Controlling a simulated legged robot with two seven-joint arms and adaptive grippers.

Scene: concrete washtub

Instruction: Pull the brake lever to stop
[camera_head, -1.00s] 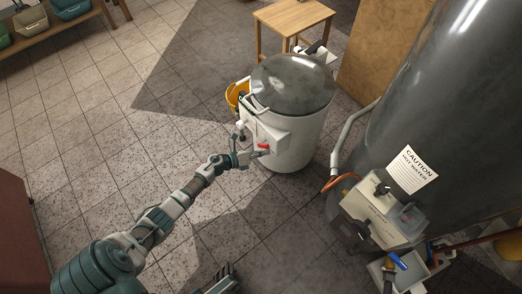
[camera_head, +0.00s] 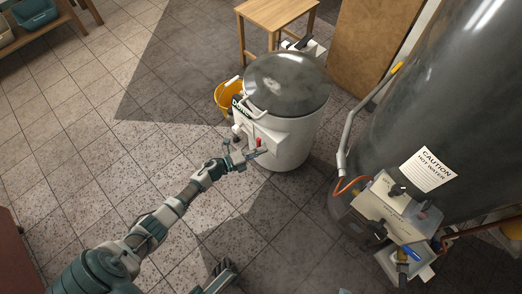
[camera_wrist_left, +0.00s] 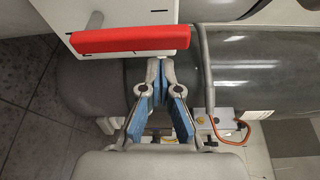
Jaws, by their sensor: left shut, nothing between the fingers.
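The brake lever has a red handle (camera_head: 257,142) on the front of the white round washtub machine (camera_head: 290,152) with a dark lid. In the left wrist view the red handle (camera_wrist_left: 132,39) lies nearly level across a white panel (camera_wrist_left: 125,14). My left gripper (camera_head: 263,152) is close to the machine's front, just below the handle. In the left wrist view its fingertips (camera_wrist_left: 160,65) are together with nothing between them, just under the handle's right part. I cannot tell whether they touch it. My right gripper does not show clearly.
A yellow bucket (camera_head: 228,97) stands left of the machine. A wooden table (camera_head: 275,17) is behind it. A large dark tank (camera_head: 450,90) with a caution sign (camera_head: 427,170) and a control box (camera_head: 390,213) stands at right. The tiled floor at left is clear.

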